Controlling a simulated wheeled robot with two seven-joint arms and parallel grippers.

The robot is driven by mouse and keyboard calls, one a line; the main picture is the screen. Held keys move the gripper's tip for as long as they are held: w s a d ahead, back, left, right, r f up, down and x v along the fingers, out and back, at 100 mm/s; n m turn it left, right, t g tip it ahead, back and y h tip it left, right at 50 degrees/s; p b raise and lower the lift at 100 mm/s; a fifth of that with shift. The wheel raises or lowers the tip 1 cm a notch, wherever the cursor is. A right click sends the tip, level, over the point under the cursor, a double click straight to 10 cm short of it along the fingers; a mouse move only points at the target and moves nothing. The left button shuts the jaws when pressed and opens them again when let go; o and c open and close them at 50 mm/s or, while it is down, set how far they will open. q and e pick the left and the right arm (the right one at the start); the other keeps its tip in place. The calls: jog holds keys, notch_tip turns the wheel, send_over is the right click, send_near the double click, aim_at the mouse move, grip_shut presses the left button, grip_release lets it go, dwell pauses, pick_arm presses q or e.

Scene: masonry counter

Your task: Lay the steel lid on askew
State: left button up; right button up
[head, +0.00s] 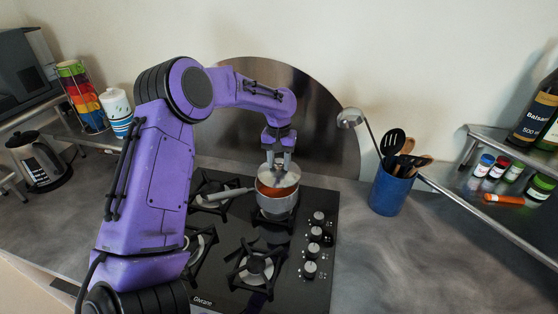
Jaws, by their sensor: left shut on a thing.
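A small steel saucepan (276,206) stands on the back right burner of the hob, its handle (228,194) pointing left. Orange-red contents (274,190) show at the front of its opening. My left gripper (278,164) is directly above the pan, pointing down, and is shut on the steel lid (280,178). The lid covers the rear part of the opening from this view. I cannot tell whether it touches the rim. The lid's grip is mostly hidden by the fingers. My right gripper is not in view.
The black gas hob (262,240) has several burners and a row of knobs (314,243) at right. A blue utensil pot (389,190) stands right of it. A round steel splash panel (325,125) is behind. A kettle (40,163) stands far left. Counter at right front is clear.

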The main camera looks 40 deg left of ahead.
pick_arm(q)
jog(key=shift+f, duration=0.2)
jog(key=o, duration=1.3)
jog(key=shift+r, duration=0.4)
notch_tip(320, 180, up, 10)
jog(key=shift+f+b, duration=0.1)
jog(key=shift+b, duration=0.95)
